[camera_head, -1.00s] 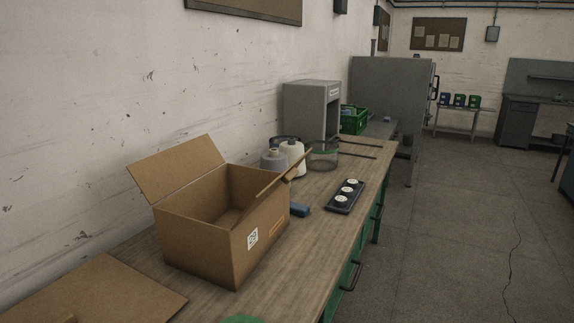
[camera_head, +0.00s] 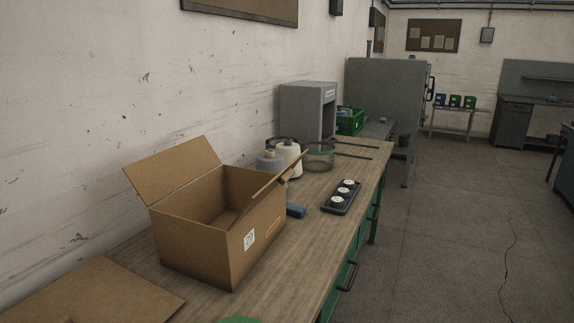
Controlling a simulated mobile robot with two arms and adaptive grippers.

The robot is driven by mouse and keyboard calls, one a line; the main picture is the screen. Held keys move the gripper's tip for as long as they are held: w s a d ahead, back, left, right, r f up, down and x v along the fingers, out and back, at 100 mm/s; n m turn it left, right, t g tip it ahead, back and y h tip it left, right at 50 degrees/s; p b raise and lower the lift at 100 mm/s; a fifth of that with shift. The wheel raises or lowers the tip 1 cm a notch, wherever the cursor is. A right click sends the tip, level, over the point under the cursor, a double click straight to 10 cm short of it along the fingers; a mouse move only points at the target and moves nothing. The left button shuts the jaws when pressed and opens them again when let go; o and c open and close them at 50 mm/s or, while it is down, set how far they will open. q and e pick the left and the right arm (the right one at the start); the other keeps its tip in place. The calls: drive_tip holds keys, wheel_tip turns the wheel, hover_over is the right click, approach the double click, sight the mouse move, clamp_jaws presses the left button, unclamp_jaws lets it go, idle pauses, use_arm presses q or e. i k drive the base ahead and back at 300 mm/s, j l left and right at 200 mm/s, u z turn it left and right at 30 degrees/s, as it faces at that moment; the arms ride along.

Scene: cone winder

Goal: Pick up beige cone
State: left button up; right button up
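A cream-white cone (camera_head: 289,158), the nearest match to a beige cone, stands upright on the wooden workbench, behind the open cardboard box. The box's raised right flap hides part of its lower side. A grey cone (camera_head: 269,163) stands just left of it, its lower part hidden by the box. Neither of my grippers shows in the head view.
The open cardboard box (camera_head: 193,247) stands on the near workbench (camera_head: 299,247). A black tray (camera_head: 342,197) with several white discs, a blue object (camera_head: 296,211) and a round glass-like container (camera_head: 319,157) lie beyond. A grey machine (camera_head: 308,110) stands farther back. Floor at right is clear.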

sight(289, 151)
drive_tip(key=k+z, duration=0.35)
drive_tip(key=k+l+z, duration=0.15)
drive_tip(key=z, duration=0.2)
drive_tip(key=i+l+z, duration=0.3)
drive_tip(key=i, duration=0.25)
drive_tip(key=i+z, duration=0.35)
drive_tip(key=i, duration=1.1)
drive_tip(key=i+z, duration=0.1)
drive_tip(key=i, duration=0.75)
drive_tip(key=i+j, duration=0.15)
drive_tip(key=i, duration=0.75)
drive_tip(key=i+l, duration=0.15)
drive_tip(key=i, duration=0.35)
drive_tip(key=i+l, duration=0.15)
drive_tip(key=i, duration=0.35)
drive_tip(key=i+l, duration=0.15)
drive_tip(key=i, duration=0.35)
drive_tip(key=i+l, duration=0.1)
drive_tip(key=i, duration=0.4)
drive_tip(key=i+u, duration=0.1)
drive_tip(key=u, duration=2.7)
